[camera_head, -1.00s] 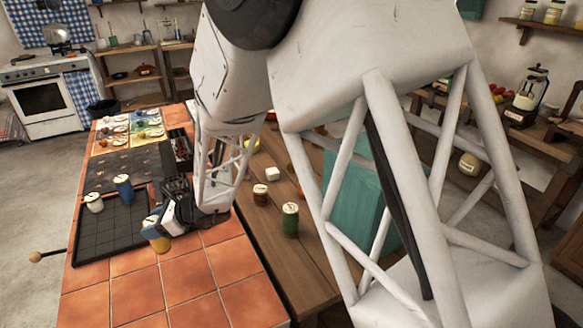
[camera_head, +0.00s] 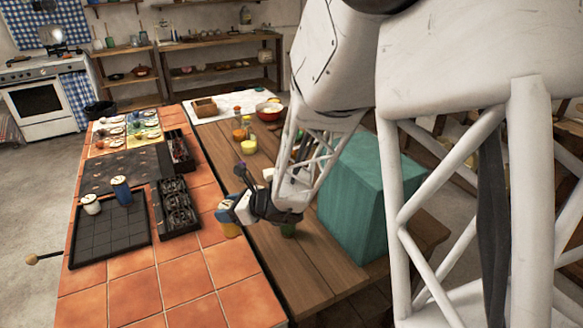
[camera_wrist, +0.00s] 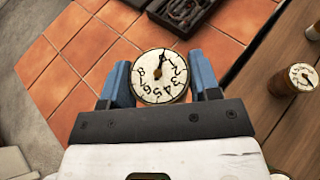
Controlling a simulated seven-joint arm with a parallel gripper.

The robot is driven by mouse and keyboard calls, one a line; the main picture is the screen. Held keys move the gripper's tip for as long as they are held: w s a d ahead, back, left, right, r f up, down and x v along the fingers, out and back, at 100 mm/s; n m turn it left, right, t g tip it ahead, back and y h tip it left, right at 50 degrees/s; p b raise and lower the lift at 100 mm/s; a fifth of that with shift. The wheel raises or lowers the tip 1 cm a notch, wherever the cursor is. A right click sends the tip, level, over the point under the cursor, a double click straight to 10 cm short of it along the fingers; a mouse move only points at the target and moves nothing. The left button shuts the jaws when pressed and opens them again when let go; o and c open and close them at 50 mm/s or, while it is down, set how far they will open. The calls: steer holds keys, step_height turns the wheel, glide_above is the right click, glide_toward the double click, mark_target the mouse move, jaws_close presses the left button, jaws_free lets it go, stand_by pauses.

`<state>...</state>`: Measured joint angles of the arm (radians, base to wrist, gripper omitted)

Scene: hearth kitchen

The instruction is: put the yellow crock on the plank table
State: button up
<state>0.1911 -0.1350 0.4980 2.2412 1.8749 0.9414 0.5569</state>
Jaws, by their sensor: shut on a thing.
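The yellow crock (camera_head: 229,230) is in my gripper (camera_head: 228,212), over the right edge of the tiled counter (camera_head: 205,310). In the wrist view its pale round lid (camera_wrist: 160,76), with numbers and a dark pointer, sits between my two blue fingers; they are shut on its sides. The lid hides the crock's body there. The plank table (camera_head: 290,275) lies just right of the counter. My arm covers part of the table in the head view.
The wrist view shows a brown crock (camera_wrist: 290,83) at right. A large teal box (camera_head: 350,205) takes up the table's right side. Black trays (camera_head: 108,235) cover much of the counter. Bare planks lie in front.

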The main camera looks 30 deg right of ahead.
steer(key=s+d+m+t+h, duration=0.3)
steer(key=s+d+m+h, duration=0.2)
steer(key=s+d, duration=1)
steer(key=d, duration=0.3)
steer(key=shift+d+r+m+t+h, duration=0.3)
steer(key=shift+r, duration=0.05)
steer(key=shift+f, duration=0.1)
steer(key=shift+f, duration=2.1)
steer(key=shift+f, duration=0.1)
steer(key=shift+f, duration=1.7)
steer(key=shift+f, duration=0.1)
steer(key=o, duration=1.1)
